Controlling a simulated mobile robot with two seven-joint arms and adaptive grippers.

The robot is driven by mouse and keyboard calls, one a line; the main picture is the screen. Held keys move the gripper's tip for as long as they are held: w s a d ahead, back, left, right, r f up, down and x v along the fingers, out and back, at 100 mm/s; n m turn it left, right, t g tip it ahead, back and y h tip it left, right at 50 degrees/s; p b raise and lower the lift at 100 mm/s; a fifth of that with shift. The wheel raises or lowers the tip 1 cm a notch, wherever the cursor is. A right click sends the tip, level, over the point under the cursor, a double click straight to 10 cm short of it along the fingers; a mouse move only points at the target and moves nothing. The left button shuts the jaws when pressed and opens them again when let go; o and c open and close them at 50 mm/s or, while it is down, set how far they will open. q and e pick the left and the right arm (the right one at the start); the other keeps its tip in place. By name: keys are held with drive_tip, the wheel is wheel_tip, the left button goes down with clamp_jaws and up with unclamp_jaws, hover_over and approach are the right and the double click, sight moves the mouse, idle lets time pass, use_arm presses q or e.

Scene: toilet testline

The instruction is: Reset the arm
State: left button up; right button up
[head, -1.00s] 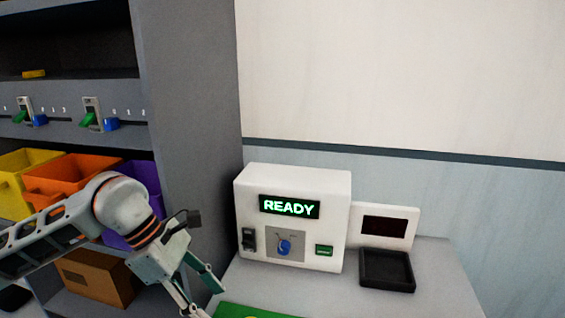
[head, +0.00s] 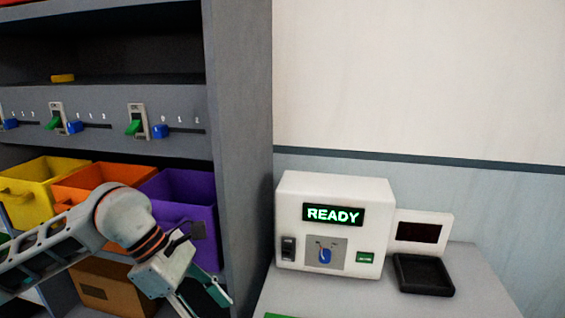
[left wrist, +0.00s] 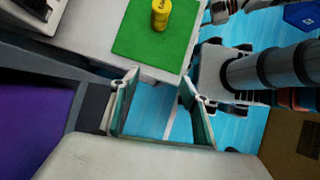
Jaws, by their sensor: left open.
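My left arm comes in from the left in the head view. Its gripper (head: 205,300) hangs low in front of the shelf unit, its fingertips near or past the bottom edge. In the left wrist view the left gripper (left wrist: 160,82) is open, its two teal-lined fingers apart. Nothing is between them but the table edge and blue floor beyond. I cannot make out my right gripper in either view.
A white machine (head: 335,187) reading READY stands on the grey table (head: 470,285), beside a black tray (head: 425,288). Purple (head: 205,215), orange (head: 70,190) and yellow (head: 25,205) bins fill the shelf (head: 237,150). A yellow can (left wrist: 161,14) stands on a green mat (left wrist: 150,45).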

use_arm(q)
drive_tip(key=s+d+r+n+g+h, duration=0.1)
drive_tip(key=s+d+r+n+h, duration=0.15)
drive_tip(key=s+d+h, duration=0.35)
drive_tip(key=s+d+r+n+g+h, duration=0.1)
drive_tip(key=d+n+g+h, duration=0.2)
drive_tip(key=d, duration=0.6)
drive_tip(key=w+a+f+n+t+h, duration=0.1)
drive_tip(key=w+a+f+n+t, duration=0.25)
drive_tip(key=n+t, duration=0.45)
drive_tip(key=w+a+f+n+t+h, duration=0.15)
drive_tip(key=w+a+n+t, duration=0.35)
drive_tip(key=n, duration=0.6)
drive_tip(key=a+f+n+t+y, duration=0.6)
drive_tip(key=a+f+n+y, duration=0.2)
drive_tip(key=a+f+n, duration=0.45)
drive_tip(key=s+a+f+n+g+y, duration=0.35)
drive_tip(key=s+a+f, duration=0.4)
drive_tip(key=f, duration=0.35)
drive_tip(key=s+a+f+n+g+y, duration=0.2)
drive_tip(key=s+a+f+n+y, duration=0.3)
drive_tip(key=s+f, duration=0.45)
drive_tip(key=w+d+n, duration=0.1)
drive_tip(key=d+n, duration=0.1)
drive_tip(key=d, duration=0.4)
drive_tip(key=w+d+n+t+h, duration=0.1)
drive_tip(key=d+n, duration=0.2)
drive_tip(key=d, duration=0.2)
drive_tip(key=shift+w+d, duration=0.35)
drive_tip(key=shift+d, duration=0.05)
